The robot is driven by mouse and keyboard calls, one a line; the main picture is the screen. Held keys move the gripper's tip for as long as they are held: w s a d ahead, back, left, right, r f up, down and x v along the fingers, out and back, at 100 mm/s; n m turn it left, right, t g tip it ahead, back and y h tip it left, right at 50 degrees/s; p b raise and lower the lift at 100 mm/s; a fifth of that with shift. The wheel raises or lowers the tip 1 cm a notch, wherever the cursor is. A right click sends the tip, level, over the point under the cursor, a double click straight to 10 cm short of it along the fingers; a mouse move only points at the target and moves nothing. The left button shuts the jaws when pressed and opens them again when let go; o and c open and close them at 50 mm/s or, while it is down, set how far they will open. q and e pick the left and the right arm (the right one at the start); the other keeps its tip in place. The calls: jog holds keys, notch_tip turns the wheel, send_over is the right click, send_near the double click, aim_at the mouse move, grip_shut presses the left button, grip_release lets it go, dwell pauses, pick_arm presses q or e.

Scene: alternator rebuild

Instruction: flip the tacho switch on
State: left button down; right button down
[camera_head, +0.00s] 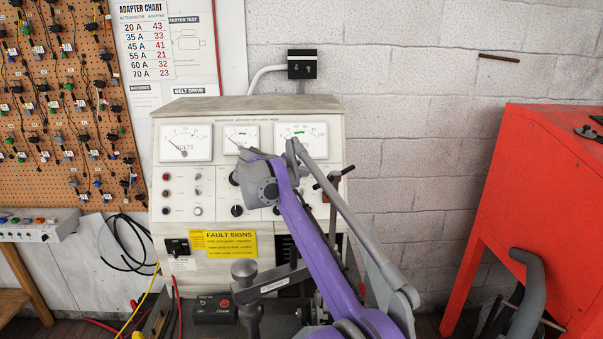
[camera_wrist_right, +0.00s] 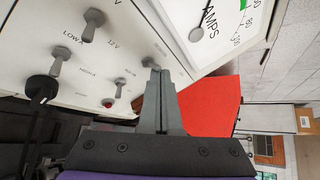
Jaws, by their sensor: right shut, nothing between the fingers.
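The test bench panel (camera_head: 205,240) stands against the wall, with gauges along its top. In the right wrist view, several grey toggle switches (camera_wrist_right: 92,22) stick out of the cream panel below the AMPS gauge (camera_wrist_right: 208,28). Their labels are too small or turned to read surely, so I cannot tell which is the tacho switch. My right gripper (camera_wrist_right: 161,72) is shut and empty. Its fingertips are close to the panel, overlapping a toggle's grey base in the picture; I cannot tell if they touch. In the head view my purple right arm hides that part of the panel. My left gripper is out of view.
A red lamp or button (camera_wrist_right: 108,103) and a black knob (camera_wrist_right: 40,88) are on the panel near the toggles. A red cabinet (camera_head: 540,190) stands at the right, with a wall gap between. A red-and-black button box (camera_head: 214,309) sits below the panel, beside cables.

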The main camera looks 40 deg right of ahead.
jog(key=shift+s+r, duration=0.1)
jog(key=shift+r+p, duration=0.3)
jog(key=shift+r, duration=0.1)
jog(key=shift+d+r, duration=0.15)
jog(key=shift+r, duration=0.2)
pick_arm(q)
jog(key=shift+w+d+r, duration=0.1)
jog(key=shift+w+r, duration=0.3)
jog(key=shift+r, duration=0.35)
pick_arm(e)
jog(key=shift+a+r, duration=0.2)
jog(key=shift+a, duration=0.3)
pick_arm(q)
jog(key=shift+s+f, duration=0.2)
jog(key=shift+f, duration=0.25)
pick_arm(e)
jog(key=v, duration=0.9)
jog(key=shift+s+a, duration=0.25)
jog(key=shift+a, duration=0.1)
